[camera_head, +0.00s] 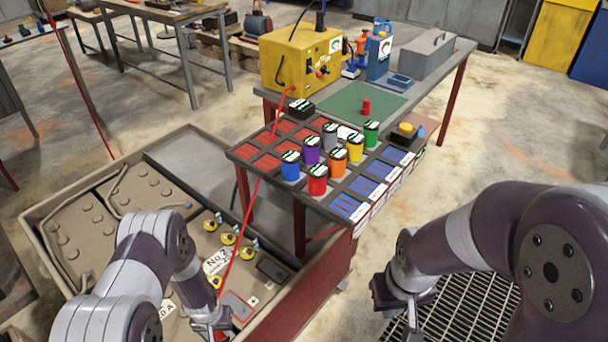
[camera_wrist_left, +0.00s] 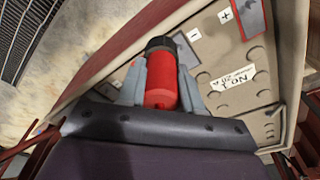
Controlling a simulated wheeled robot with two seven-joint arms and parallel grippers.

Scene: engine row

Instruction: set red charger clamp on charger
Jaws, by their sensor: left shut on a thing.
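The red charger clamp (camera_wrist_left: 161,84) is a red cylinder with a black end. In the left wrist view it sits between the grey fingers of my left gripper (camera_wrist_left: 160,78), which is shut on it. In the head view my left gripper (camera_head: 211,322) is low over the near side of the large tan tray, and the clamp is mostly hidden there. The yellow charger (camera_head: 299,68) stands on the far left of the table, well away from it. A red cable (camera_head: 262,172) runs from the charger down towards my left gripper. My right gripper (camera_head: 396,302) is over the floor grate; its finger gap is unclear.
Several coloured cups, including a red one (camera_head: 317,181), stand on the table's near end. The tan tray (camera_head: 130,152) holds a battery-like panel marked plus and minus (camera_wrist_left: 209,38). A grey toolbox (camera_head: 426,54) stands behind.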

